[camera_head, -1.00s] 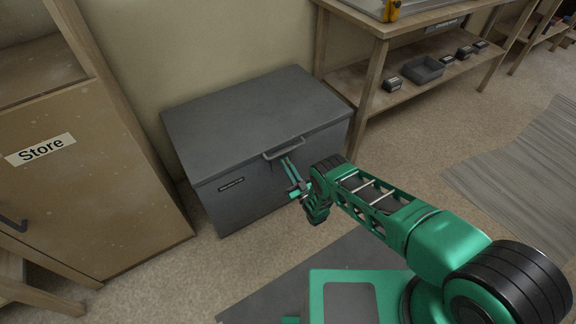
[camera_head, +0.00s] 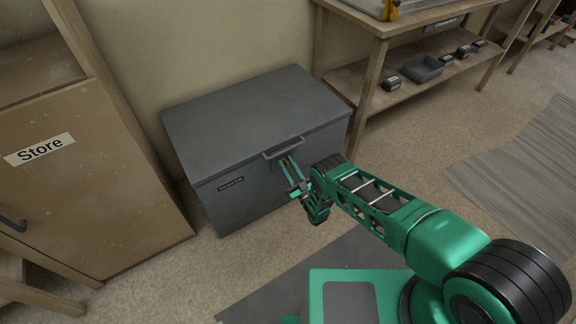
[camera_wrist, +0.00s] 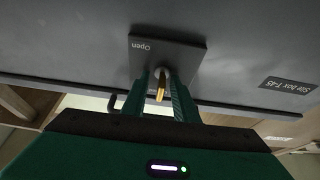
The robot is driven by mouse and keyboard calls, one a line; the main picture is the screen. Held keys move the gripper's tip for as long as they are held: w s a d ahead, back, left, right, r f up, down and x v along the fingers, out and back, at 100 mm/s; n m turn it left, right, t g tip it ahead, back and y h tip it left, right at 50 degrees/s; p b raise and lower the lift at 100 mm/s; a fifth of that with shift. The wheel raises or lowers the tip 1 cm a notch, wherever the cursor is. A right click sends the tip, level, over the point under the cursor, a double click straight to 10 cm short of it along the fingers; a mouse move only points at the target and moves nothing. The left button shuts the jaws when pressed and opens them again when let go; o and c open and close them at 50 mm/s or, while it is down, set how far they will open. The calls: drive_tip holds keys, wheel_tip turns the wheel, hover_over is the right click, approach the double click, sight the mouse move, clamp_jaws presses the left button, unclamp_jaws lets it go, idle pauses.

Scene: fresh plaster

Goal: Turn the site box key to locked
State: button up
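The site box (camera_head: 262,108) is a dark grey lidded chest against the wall, with a handle (camera_head: 284,148) at its front edge. In the wrist view a brass key (camera_wrist: 161,88) sticks out of a square lock plate (camera_wrist: 188,57) on the box. The plate's "Open" label reads upside down there. My gripper (camera_wrist: 160,80) is at the plate with one green finger on each side of the key. A narrow gap seems to show between fingers and key, so it looks open. In the head view my gripper (camera_head: 289,163) is at the box front, just below the handle, and hides the key.
A wooden cabinet (camera_head: 95,190) marked "Store" stands left of the box. A wooden bench (camera_head: 352,70) with trays on its shelf stands to the right. A dark mat (camera_head: 260,295) lies on the floor before the box. A label (camera_wrist: 288,85) shows beside the plate.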

drive_tip(key=v, duration=0.7)
drive_tip(key=shift+f, duration=0.15)
drive_tip(key=shift+d, duration=0.15)
